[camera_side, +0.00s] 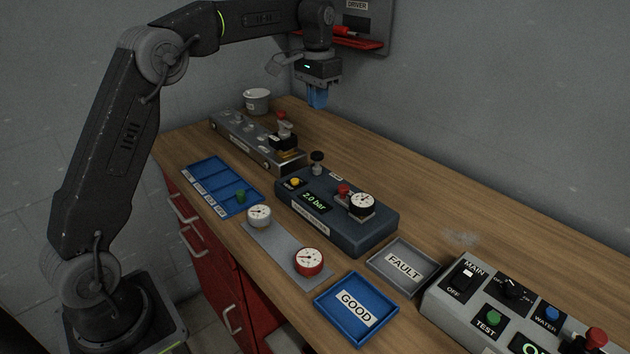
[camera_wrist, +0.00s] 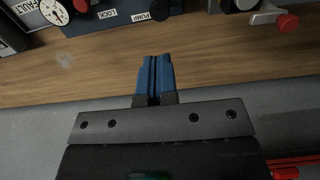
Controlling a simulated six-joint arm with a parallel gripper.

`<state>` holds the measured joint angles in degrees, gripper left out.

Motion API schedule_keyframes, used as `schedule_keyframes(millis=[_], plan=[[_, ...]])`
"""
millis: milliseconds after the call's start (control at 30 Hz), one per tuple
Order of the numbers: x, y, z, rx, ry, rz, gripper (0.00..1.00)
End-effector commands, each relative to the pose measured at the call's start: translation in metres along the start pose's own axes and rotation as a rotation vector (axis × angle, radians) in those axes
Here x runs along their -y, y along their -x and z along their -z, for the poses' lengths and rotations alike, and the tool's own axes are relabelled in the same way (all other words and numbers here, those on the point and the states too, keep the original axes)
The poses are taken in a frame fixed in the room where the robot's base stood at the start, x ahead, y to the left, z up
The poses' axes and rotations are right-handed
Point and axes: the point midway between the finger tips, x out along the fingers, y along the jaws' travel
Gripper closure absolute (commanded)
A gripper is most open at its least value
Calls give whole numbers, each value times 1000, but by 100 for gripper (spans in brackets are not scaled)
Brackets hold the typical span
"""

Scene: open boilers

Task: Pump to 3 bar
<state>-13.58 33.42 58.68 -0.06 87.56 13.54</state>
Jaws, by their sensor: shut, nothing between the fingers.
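The dark blue pump box (camera_side: 322,223) stands on the bench, its display (camera_side: 314,201) reading 2.0 bar. A black round knob on a post (camera_side: 317,158) rises at its back; in the wrist view this black knob (camera_wrist: 160,9) is beside a PUMP label (camera_wrist: 140,17). A white-faced gauge (camera_side: 362,203), a red knob (camera_side: 343,189) and a yellow button (camera_side: 295,182) are on top. My gripper (camera_side: 317,100), with blue fingers, is shut and empty, in the air above the back of the bench, apart from the black knob. It also shows in the wrist view (camera_wrist: 155,62).
A metal fixture (camera_side: 240,138) with a red-tipped part stands behind left. A blue compartment tray (camera_side: 215,188), loose gauges (camera_side: 309,261), a GOOD tray (camera_side: 356,338), a FAULT tray (camera_side: 430,255) and a control panel (camera_side: 450,303) are nearer.

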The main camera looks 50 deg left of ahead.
Motion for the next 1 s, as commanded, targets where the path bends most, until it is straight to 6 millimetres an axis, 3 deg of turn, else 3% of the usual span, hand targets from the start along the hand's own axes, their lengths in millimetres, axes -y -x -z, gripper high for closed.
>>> schedule_keyframes(millis=[367, 800, 1000], plan=[[0, -2, 0, 4, 34, -3, 100], [6, -34, 5, 78, 662, -37, 100], [7, -41, 5, 98, 820, -40, 100]])
